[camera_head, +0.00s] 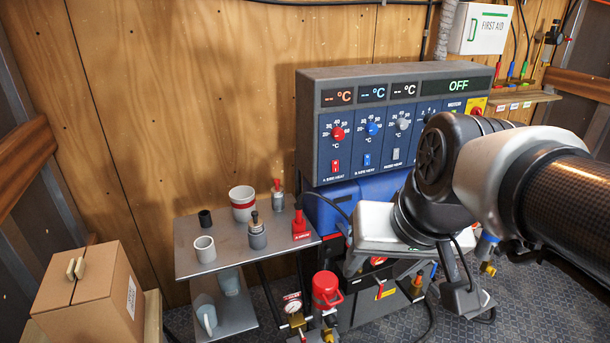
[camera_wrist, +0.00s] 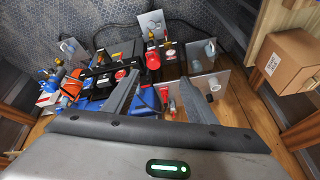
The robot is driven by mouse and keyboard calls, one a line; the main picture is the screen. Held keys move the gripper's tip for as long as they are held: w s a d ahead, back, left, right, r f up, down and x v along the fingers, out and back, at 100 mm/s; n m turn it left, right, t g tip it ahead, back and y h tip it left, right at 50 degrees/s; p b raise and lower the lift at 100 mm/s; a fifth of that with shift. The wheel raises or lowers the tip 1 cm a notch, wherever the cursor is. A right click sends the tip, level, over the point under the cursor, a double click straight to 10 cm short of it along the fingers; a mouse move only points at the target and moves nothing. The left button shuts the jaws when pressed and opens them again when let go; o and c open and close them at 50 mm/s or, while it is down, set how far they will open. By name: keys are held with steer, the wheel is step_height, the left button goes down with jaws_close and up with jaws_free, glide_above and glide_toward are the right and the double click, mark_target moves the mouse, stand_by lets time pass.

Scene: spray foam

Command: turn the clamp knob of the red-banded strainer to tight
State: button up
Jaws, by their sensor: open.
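A red canister-shaped fitting (camera_head: 326,288) stands on pipework low in front of the machine, beside a pressure gauge (camera_head: 292,303). It looks like the red-banded strainer, and it also shows in the wrist view (camera_wrist: 152,60) beyond my fingers. I cannot make out its clamp knob or how far it is turned. My gripper (camera_wrist: 161,80) is open and empty, its two grey fingers spread, with blue and red parts beyond and between them. In the head view my gripper's pale body hangs before the machine, right of and above the red fitting; its fingertips are unclear.
The grey control panel (camera_head: 400,125) reads OFF. A metal shelf (camera_head: 215,262) at left holds cups and small bottles. A cardboard box (camera_head: 95,300) stands front left. Hoses, a blue case (camera_head: 330,205) and dark machine parts crowd the space around my gripper. Patterned floor shows at front.

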steer(key=w+a+f+m+g+y+b, duration=0.1)
steer(key=w+f+m+g+y+b, duration=0.15)
steer(key=f, duration=0.65)
steer(key=w+f+m+g+y+b, duration=0.2)
steer(key=w+f+b, duration=0.15)
steer(key=f, duration=0.55)
steer(key=m+t+b, duration=1.4)
steer(key=m+t, duration=0.3)
steer(key=m, duration=1)
glide_toward(333, 325)
steer(key=b+x, duration=0.2)
steer(key=x, duration=0.6)
steer(key=shift+w+f+b, duration=0.2)
steer(key=shift+b, duration=0.15)
steer(key=c, duration=1)
steer(key=shift+g+y, duration=0.25)
